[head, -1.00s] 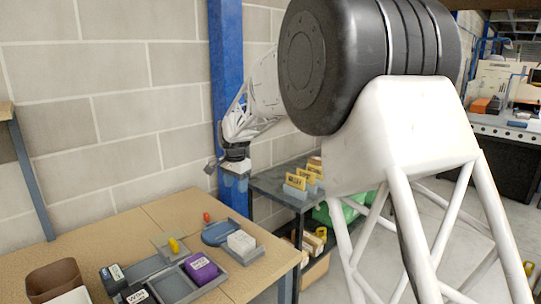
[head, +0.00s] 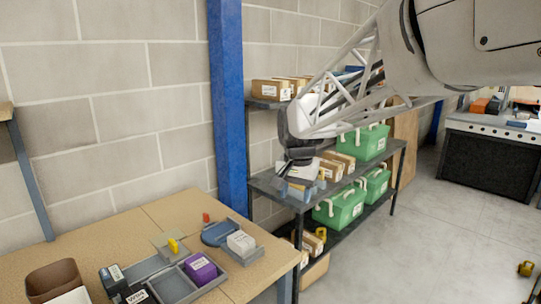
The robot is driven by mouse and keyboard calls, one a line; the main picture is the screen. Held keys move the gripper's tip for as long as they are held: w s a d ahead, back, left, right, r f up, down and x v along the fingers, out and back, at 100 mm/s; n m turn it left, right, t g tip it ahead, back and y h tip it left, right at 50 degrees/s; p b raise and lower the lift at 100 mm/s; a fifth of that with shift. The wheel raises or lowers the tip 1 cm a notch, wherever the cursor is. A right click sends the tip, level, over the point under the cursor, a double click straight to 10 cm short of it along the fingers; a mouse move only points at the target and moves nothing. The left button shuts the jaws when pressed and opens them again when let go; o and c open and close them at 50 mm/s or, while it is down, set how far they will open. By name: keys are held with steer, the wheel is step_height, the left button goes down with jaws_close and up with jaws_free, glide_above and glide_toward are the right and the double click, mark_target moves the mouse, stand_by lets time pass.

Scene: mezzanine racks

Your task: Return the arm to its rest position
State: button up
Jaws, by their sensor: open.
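My arm reaches across the upper right of the head view, its white lattice link sloping down to the left. My gripper (head: 299,187) hangs at its end, in front of the rack's middle shelf and to the right of the blue post. It is open, and I see nothing held in it. Its fingers are small and hard to make out against the boxes and labels behind.
A wooden table (head: 140,222) at lower left bears a grey tray with a purple box (head: 201,269), a white box (head: 240,243) and dark boxes. A blue post (head: 227,110) stands behind it. The rack (head: 268,183) holds green cases (head: 340,207) and cartons. Floor at right is mostly open.

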steer(key=s+d+f+n, duration=0.1)
steer(key=s+d, duration=0.3)
steer(key=s, duration=0.6)
steer(key=s+d+f+n, duration=0.1)
steer(key=s+d+f, duration=0.2)
steer(key=s, duration=0.8)
steer(key=s+d+f+n+t, duration=0.1)
steer(key=s+d, duration=0.4)
steer(key=s, duration=0.5)
steer(key=shift+s+f+n, duration=0.3)
steer(key=shift+f+n, duration=0.2)
steer(key=shift+f, duration=0.3)
